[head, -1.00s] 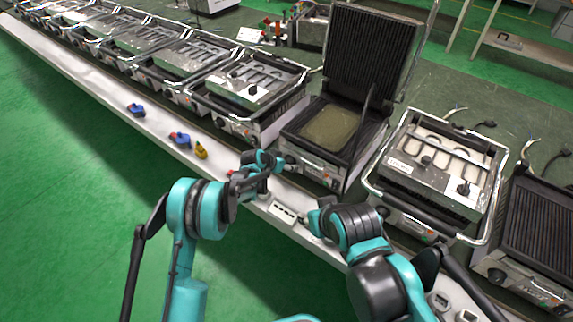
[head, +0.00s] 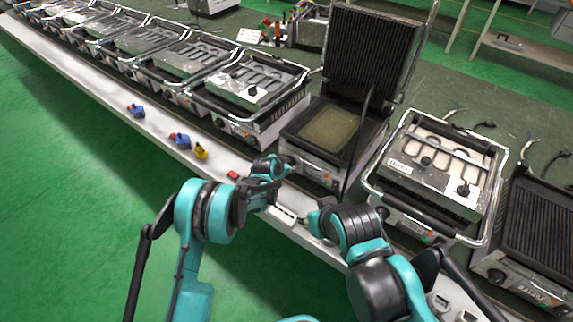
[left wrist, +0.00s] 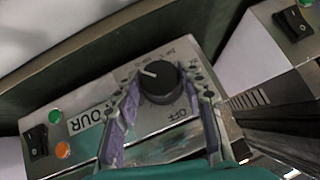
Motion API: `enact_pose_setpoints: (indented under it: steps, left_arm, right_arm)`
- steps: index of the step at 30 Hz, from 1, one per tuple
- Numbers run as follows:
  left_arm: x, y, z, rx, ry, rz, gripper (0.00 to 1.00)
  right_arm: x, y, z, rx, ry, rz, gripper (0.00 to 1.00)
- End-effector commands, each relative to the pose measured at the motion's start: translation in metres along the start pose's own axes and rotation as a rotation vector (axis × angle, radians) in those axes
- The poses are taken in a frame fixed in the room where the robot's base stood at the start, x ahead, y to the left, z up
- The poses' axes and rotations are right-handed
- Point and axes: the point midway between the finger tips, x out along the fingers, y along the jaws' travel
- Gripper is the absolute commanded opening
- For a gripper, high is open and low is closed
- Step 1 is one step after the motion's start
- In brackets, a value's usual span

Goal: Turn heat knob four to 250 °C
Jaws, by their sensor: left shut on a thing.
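Heat knob four (left wrist: 158,82) is a black round knob with a white pointer line, on the metal front panel beside a partly covered label (left wrist: 91,120) reading "OUR". The pointer line is toward the upper left in the left wrist view; "OFF" is printed below the knob. My left gripper (left wrist: 163,88) has its fingers on both sides of the knob and is shut on it. In the head view my left gripper (head: 284,163) is at the front of the open grill (head: 322,130), where the knob is hidden. My right gripper (head: 318,220) is low near the bench edge; its jaws are unclear.
A black rocker switch (left wrist: 38,140), a green light (left wrist: 55,116) and an orange light (left wrist: 62,150) are on the same panel. Other grills, such as one on the right (head: 440,165), line the bench. Blue (head: 136,110) and yellow (head: 201,151) parts lie on the front ledge.

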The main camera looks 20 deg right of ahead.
Motion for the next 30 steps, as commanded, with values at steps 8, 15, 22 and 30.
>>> enact_pose_setpoints:
  steps: [8,15,22,30]
  left_arm:
    - [0.0005,0.0045,-0.0003,0.187,0.001,-0.183,0.11]
    - [0.0015,0.0066,0.0003,0.347,0.003,-0.343,0.11]
    - [0.0027,0.0083,0.0014,0.501,0.003,-0.498,0.11]
    - [0.0040,0.0096,0.0029,0.678,0.002,-0.675,0.11]
  right_arm:
    - [0.0000,0.0000,0.0000,0.000,0.000,0.000,0.40]
    - [0.0000,0.0000,0.0000,0.000,0.000,0.000,0.40]
    - [0.0000,0.0000,0.0000,0.000,0.000,0.000,0.40]
    - [0.0001,0.0000,0.0000,0.000,0.000,0.000,0.40]
